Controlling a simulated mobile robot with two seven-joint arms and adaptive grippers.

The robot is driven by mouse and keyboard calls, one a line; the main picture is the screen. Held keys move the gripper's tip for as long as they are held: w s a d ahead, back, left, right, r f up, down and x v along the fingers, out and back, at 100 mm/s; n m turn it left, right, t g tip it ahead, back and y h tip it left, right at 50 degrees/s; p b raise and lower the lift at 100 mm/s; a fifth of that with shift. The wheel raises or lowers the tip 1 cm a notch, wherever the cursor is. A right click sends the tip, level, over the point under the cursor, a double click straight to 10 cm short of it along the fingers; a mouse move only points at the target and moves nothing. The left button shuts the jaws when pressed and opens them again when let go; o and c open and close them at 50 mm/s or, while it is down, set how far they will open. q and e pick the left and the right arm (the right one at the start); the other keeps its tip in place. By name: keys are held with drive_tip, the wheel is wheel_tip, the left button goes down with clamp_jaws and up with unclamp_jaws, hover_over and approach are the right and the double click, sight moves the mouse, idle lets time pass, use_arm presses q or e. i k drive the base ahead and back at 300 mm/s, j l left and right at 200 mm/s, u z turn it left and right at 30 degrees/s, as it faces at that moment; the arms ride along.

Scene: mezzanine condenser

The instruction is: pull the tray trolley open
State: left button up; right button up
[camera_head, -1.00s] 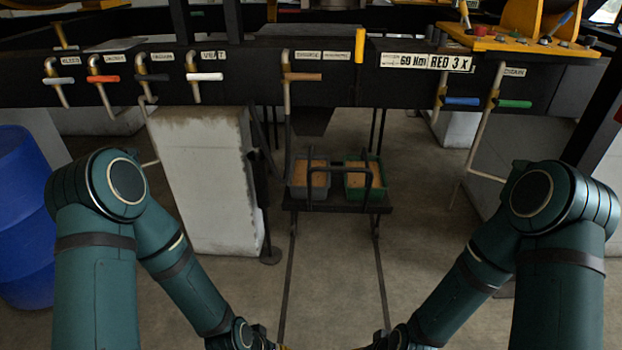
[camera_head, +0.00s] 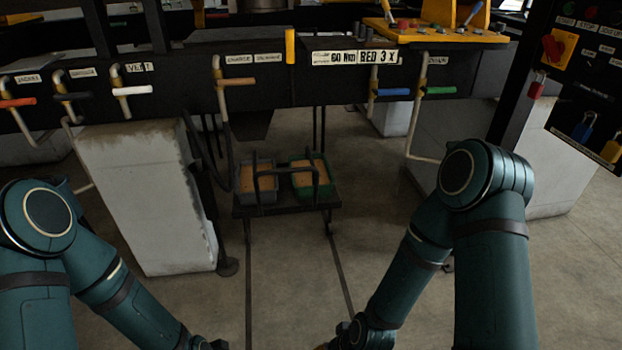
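The tray trolley (camera_head: 285,207) is a low dark platform under the black beam, at the middle of the head view. It carries a grey tray (camera_head: 258,197) on the left and a green tray (camera_head: 316,190) on the right, both with tan contents. Two dark floor rails run from the trolley towards me. My two arms reach down to the bottom edge on either side of the rails, well short of the trolley. Both wrists are cut off there, and my grippers are out of the picture.
A pale concrete block (camera_head: 146,200) stands left of the trolley, and another (camera_head: 555,170) to the right. A black beam (camera_head: 270,88) with coloured valve levers crosses above. A control panel with padlocks (camera_head: 580,75) hangs at the right. The floor before the trolley is clear.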

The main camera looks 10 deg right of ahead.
sight(286, 203)
drive_tip(key=i+l+z, duration=0.1)
drive_tip(key=i+l, duration=0.25)
drive_tip(key=i, duration=0.15)
drive_tip(key=i+l+z, duration=0.15)
drive_tip(key=i+l, duration=0.15)
drive_tip(key=i, duration=0.15)
drive_tip(key=i+l+z, duration=0.1)
drive_tip(key=i+l, duration=0.15)
drive_tip(key=i, duration=0.25)
drive_tip(key=i+l+z, duration=0.1)
drive_tip(key=i, duration=0.4)
drive_tip(key=l, duration=0.1)
